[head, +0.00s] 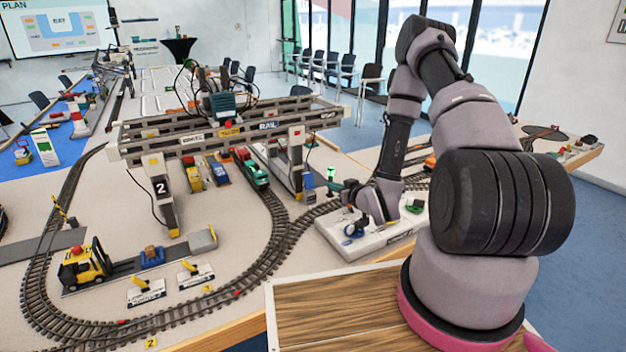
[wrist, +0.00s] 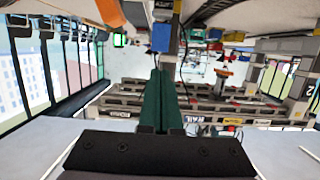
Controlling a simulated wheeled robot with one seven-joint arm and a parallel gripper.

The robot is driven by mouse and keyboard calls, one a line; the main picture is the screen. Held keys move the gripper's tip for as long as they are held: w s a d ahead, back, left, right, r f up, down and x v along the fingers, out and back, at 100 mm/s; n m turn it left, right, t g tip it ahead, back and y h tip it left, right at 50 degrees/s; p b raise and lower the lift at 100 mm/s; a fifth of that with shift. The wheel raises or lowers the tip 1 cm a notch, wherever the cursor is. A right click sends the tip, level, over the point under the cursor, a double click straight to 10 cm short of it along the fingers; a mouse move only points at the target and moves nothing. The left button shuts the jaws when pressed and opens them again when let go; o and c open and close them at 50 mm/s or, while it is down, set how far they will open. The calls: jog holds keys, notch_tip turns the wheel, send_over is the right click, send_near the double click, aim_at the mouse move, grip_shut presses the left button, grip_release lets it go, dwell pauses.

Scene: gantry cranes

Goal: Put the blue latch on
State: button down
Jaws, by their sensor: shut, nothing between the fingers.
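I cannot tell for sure which blue part is the latch. A small blue box (head: 308,180) is on the right leg of the gantry crane (head: 230,133). The blue box also shows in the wrist view (wrist: 162,38), beyond my fingertips. A dark blue rounded part (head: 355,230) sits on the white panel (head: 345,248) below my wrist. My gripper (head: 336,187) points left toward the crane leg, above the panel. Its dark green fingers (wrist: 160,75) are together and hold nothing. They appear apart from the blue box. The wrist view appears upside down.
A green lamp (head: 331,172) stands beside the crane leg. Curved rail track (head: 265,255) runs under the crane, with a green locomotive (head: 251,170) on it. A yellow forklift (head: 84,265) stands at the left. Two small lever boxes (head: 147,291) are at the front.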

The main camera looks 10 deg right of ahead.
aim_at(309, 174)
jog(key=x, duration=1.4)
jog(key=shift+w+a+r+g, duration=0.15)
jog(key=shift+w+r+g, duration=0.2)
jog(key=shift+w+g, duration=0.2)
jog(key=shift+w+a+g+h, duration=0.15)
jog(key=shift+w+g+h, duration=0.25)
jog(key=shift+g, duration=0.35)
jog(key=shift+w+a, duration=0.1)
jog(key=shift+w, duration=0.35)
jog(key=shift+s, duration=0.2)
jog(key=shift+s+f, duration=0.3)
jog(key=shift+s, duration=0.25)
jog(key=shift+d+r, duration=0.1)
jog(key=shift+d, duration=0.15)
